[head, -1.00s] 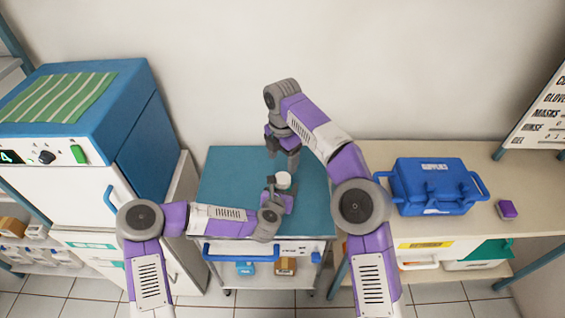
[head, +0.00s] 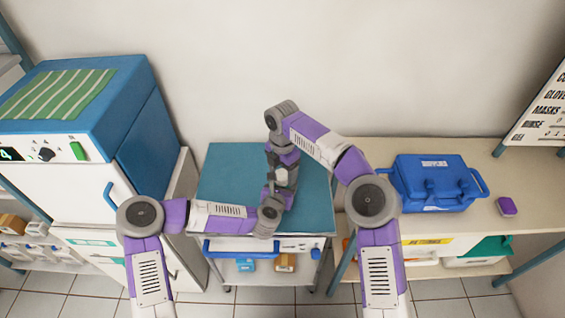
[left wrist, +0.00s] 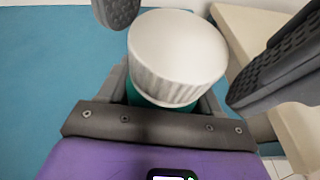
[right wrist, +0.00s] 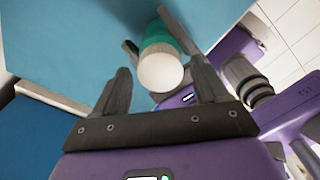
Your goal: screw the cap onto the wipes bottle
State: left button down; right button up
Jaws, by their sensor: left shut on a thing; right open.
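The wipes bottle is teal and shows in the left wrist view (left wrist: 148,99) and the right wrist view (right wrist: 157,33). Its white ribbed cap (left wrist: 178,60) sits on top; it also shows in the right wrist view (right wrist: 161,70). How tightly it is seated cannot be told. My left gripper (head: 277,190) is shut on the bottle's body, beneath the cap. My right gripper (right wrist: 163,85) is open, with its fingers on either side of the cap and apart from it.
The teal cart top (head: 230,165) is otherwise clear. A blue-topped cabinet (head: 140,120) stands close on the left. A beige bench (head: 375,155) on the right holds a blue supplies case (head: 430,185) and a purple block (head: 507,206). A wall rises behind.

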jog(key=shift+f, duration=0.35)
jog(key=shift+c, duration=0.3)
jog(key=c, duration=1)
jog(key=o, duration=1.1)
jog(key=shift+o, duration=0.2)
jog(key=shift+r, duration=2.25)
jog(key=shift+o, duration=0.4)
